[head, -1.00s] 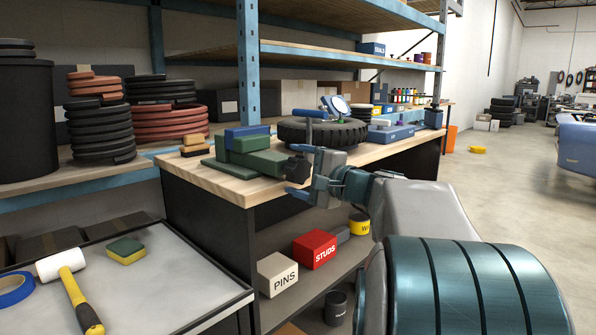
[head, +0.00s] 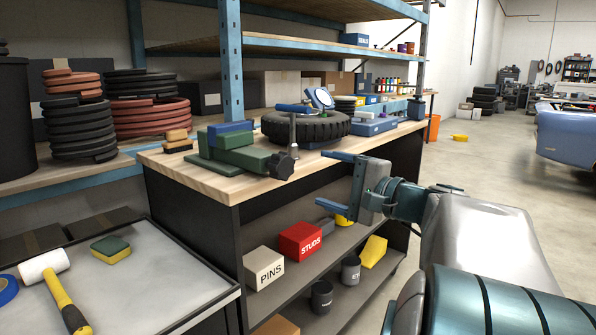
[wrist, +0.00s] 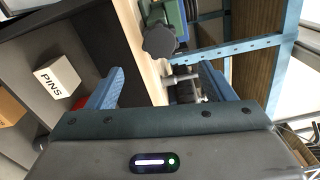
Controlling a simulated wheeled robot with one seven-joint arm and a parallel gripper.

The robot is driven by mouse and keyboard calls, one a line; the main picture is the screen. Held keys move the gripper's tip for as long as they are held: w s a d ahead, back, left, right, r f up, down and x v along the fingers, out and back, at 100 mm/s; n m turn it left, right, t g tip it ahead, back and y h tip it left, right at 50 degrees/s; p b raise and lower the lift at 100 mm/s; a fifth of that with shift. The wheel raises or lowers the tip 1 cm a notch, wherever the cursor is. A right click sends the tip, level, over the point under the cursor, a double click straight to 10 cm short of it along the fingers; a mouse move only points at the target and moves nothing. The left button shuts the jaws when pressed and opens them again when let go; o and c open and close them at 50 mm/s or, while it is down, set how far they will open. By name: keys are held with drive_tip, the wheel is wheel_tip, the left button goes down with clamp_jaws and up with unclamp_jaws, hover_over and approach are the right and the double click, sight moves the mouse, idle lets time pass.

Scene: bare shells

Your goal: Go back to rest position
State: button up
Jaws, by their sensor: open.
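My gripper (head: 335,181) is open and empty in the head view, its two blue fingers pointing left. It is beside the front of the workbench (head: 215,183), in front of the lower shelf. In the wrist view my gripper (wrist: 160,90) shows its two blue fingers wide apart with nothing held between them. The knob also shows in the wrist view (wrist: 159,41).
A tire (head: 310,128) and green blocks (head: 240,152) rest on the bench. The shelf below holds a PINS box (head: 264,268), a red STUDS box (head: 300,241) and cups. A grey tray cart (head: 150,285) with a mallet (head: 55,285) is at left. Open floor lies right.

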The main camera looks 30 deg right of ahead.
drive_tip(key=shift+s+d, duration=0.15)
drive_tip(key=shift+s, duration=0.4)
drive_tip(key=s+a+n+g+p, duration=0.3)
drive_tip(key=a+n+g+p, duration=0.55)
drive_tip(key=a+p, duration=0.85)
drive_tip(key=s+a+r+n+g+h+p, duration=0.3)
drive_tip(key=s+p, duration=0.6)
drive_tip(key=p, duration=0.4)
drive_tip(key=a+n+g+h, duration=0.1)
drive_tip(key=n+g+h, duration=0.1)
drive_tip(key=n+h, duration=0.1)
drive_tip(key=shift+r+n+g, duration=0.3)
drive_tip(key=shift+n+g, duration=0.05)
drive_tip(key=shift+n, duration=0.3)
